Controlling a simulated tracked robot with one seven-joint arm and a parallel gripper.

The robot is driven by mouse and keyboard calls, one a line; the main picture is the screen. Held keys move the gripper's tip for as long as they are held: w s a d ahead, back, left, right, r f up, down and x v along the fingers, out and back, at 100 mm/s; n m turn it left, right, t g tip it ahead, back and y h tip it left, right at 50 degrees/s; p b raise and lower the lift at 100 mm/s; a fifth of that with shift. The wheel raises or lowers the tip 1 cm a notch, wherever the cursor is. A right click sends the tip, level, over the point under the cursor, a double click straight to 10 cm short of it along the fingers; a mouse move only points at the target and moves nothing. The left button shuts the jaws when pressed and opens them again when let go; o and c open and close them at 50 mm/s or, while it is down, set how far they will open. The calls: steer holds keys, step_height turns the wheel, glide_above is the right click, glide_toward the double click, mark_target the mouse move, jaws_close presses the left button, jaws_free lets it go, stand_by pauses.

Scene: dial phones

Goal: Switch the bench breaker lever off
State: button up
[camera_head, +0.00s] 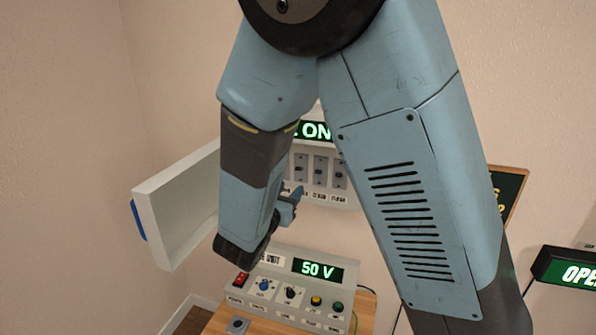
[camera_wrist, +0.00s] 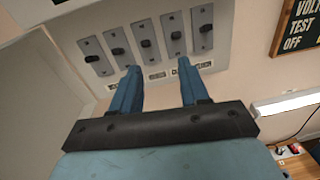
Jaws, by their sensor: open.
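The breaker panel (camera_wrist: 132,68) shows in the wrist view with a row of several breaker levers, among them a left one (camera_wrist: 92,58), a middle one (camera_wrist: 146,43) and a right one (camera_wrist: 203,28). The labels below are too small or hidden to tell which lever is the bench one. My gripper (camera_wrist: 158,66) is open and empty, its two fingers apart below the row, around the middle levers from this view. In the head view my gripper (camera_head: 289,203) is in front of the panel (camera_head: 322,197), and my arm hides the panel's left part.
An open white panel door (camera_head: 178,205) sticks out at the left. Above the levers a green display (camera_head: 316,131) reads "ON". Below stands a bench unit (camera_head: 290,293) with knobs and a "50 V" display (camera_head: 318,270). A dark sign (camera_wrist: 297,25) hangs to the right.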

mark_target(298, 168)
steer(key=shift+n+t+y, duration=0.5)
steer(key=shift+n, duration=0.2)
steer(key=x, duration=0.4)
steer(key=a+x, duration=0.1)
steer(key=x, duration=0.3)
steer(key=a+x, duration=0.1)
steer(key=x, duration=0.4)
steer(key=shift+w+f, duration=0.3)
steer(key=shift+w, duration=0.05)
